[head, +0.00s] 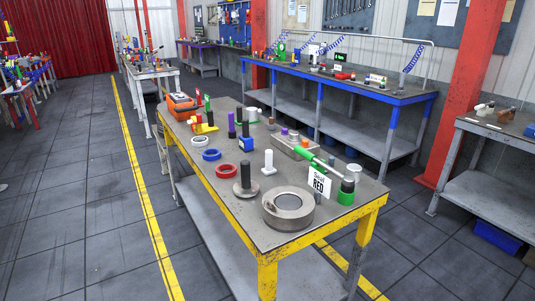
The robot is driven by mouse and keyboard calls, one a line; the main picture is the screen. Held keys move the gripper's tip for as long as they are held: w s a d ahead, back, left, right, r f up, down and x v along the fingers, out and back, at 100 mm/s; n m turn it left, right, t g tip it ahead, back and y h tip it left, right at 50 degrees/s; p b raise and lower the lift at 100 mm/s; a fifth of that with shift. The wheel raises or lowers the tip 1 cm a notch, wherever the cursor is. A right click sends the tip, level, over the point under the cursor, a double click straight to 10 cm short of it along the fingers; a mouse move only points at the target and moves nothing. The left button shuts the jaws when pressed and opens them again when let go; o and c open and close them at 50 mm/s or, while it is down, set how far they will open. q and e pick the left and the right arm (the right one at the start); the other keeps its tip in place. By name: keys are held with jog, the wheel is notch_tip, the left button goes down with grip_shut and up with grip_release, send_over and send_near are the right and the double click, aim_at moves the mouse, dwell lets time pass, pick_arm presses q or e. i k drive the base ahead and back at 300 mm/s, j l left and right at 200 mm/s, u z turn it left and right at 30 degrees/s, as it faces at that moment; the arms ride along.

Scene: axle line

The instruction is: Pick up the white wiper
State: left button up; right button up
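No thing is clear enough for me to name it the white wiper for certain. White things on the yellow-legged table (225,180) are a small upright white piece (268,159) near the middle, a white ring (200,141) at the left edge and a white-topped piece (253,115) farther back. The upright piece stands apart, behind a large metal ring (288,208). Neither of my grippers is in view.
The table also carries a red ring (227,170), a blue ring (211,155), a dark upright post (245,176), a "RED" sign (320,183) and an orange toolbox (181,107). A blue-edged bench (340,85) stands behind. The floor at left is clear.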

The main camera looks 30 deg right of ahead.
aim_at(269, 169)
jog(key=i+l, duration=0.1)
jog(key=l, duration=0.5)
jog(key=i+l, duration=0.1)
jog(key=l, duration=0.5)
jog(key=l+u, duration=0.1)
jog(key=l, duration=0.5)
jog(key=i, duration=0.05)
